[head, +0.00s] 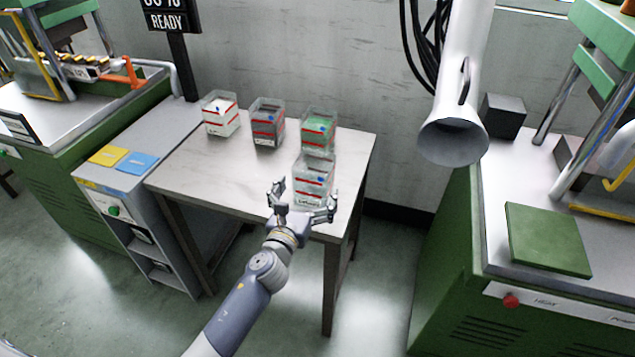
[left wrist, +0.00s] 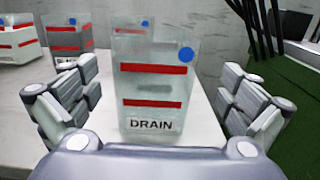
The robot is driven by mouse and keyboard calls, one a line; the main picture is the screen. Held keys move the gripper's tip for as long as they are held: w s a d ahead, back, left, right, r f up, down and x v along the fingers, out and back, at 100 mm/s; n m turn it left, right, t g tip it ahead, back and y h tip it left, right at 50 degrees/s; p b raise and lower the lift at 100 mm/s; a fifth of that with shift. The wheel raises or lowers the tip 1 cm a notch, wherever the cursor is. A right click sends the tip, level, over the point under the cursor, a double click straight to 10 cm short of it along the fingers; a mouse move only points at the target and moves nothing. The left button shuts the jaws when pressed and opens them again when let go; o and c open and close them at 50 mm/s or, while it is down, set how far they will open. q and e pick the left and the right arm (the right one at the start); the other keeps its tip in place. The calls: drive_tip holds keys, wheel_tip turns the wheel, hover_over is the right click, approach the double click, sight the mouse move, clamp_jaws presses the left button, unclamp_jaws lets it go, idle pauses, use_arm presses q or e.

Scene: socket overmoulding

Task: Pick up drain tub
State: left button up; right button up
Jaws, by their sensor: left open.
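The drain tub (head: 312,180) is a clear container with red bands, a blue dot and a DRAIN label. It stands upright near the front right of the small table (head: 215,176). In the left wrist view the drain tub (left wrist: 153,84) stands between my open fingers, its label facing the camera. My left gripper (head: 304,203) is open just in front of the tub, its fingers spread to either side, with gaps showing between them and the tub (left wrist: 152,110). My right gripper is not in view.
A green-filled tub (head: 318,130) stands close behind the drain tub. A grey-filled tub (head: 267,122) and a white-filled tub (head: 220,115) stand further left. A white funnel-ended duct (head: 455,110) hangs to the right. Green machines stand on both sides. The table's front left is clear.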

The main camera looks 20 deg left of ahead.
sight(319, 160)
use_arm(q)
drive_tip(key=shift+w, duration=0.55)
drive_tip(key=w, duration=0.4)
drive_tip(key=shift+w+a+r, duration=0.1)
drive_tip(key=shift+w+a, duration=0.15)
drive_tip(key=shift+w, duration=0.6)
drive_tip(key=shift+r, duration=0.1)
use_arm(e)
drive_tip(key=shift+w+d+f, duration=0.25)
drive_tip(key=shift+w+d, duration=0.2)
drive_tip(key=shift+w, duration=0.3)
use_arm(q)
drive_tip(key=c, duration=1.2)
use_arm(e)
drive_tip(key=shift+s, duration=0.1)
